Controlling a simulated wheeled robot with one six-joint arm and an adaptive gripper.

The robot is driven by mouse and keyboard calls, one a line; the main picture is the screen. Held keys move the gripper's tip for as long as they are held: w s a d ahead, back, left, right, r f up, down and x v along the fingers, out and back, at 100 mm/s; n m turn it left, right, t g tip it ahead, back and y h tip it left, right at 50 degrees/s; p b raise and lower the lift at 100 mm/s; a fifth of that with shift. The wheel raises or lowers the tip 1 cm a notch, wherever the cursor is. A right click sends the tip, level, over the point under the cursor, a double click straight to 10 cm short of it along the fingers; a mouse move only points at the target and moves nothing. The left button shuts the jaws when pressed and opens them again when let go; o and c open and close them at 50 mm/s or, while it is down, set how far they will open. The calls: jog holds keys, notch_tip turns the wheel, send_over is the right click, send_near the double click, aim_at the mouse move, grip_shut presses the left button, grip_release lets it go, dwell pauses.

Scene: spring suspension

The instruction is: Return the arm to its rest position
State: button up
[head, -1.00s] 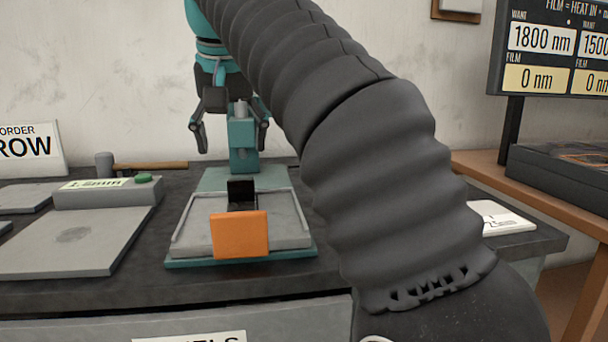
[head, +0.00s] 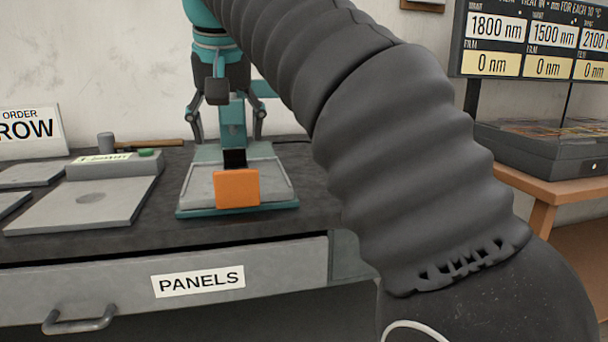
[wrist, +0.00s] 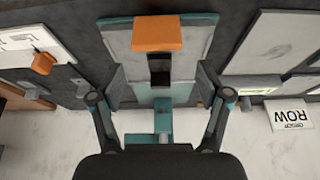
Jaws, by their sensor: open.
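My gripper (head: 229,132) hangs at the end of my arm in the head view, over the rear of a fixture on the bench. Its two fingers are spread apart and nothing is between them. In the wrist view my gripper (wrist: 161,100) is also open and empty, with its fingers on either side of the fixture's narrow rear part. The fixture has a pale tray (head: 275,178) on a teal base, with an orange block (head: 237,188) at its front and a small black piece (head: 235,159) behind that. My ribbed arm covers the bench's right side in the head view.
A drawer (head: 120,285) labelled PANELS is below. A side table (head: 530,186) with a dark case and a display (head: 520,68) stand right.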

jog(key=s+d+f, duration=0.1)
jog(key=d+f, duration=0.4)
jog(key=d, duration=0.6)
jog(key=s+d+f+m, duration=0.1)
jog(key=s+d+f, duration=0.4)
jog(key=f, duration=0.4)
jog(key=s+d+f, duration=0.5)
jog(key=s+f, duration=0.1)
jog(key=f, duration=0.3)
jog(key=s+d+f+m+t+h, duration=0.1)
jog(key=s+d+f, duration=0.4)
jog(key=f, duration=0.5)
jog(key=shift+s+d+m, duration=0.3)
jog(key=shift+s+d, duration=0.05)
jog(key=shift+d, duration=0.25)
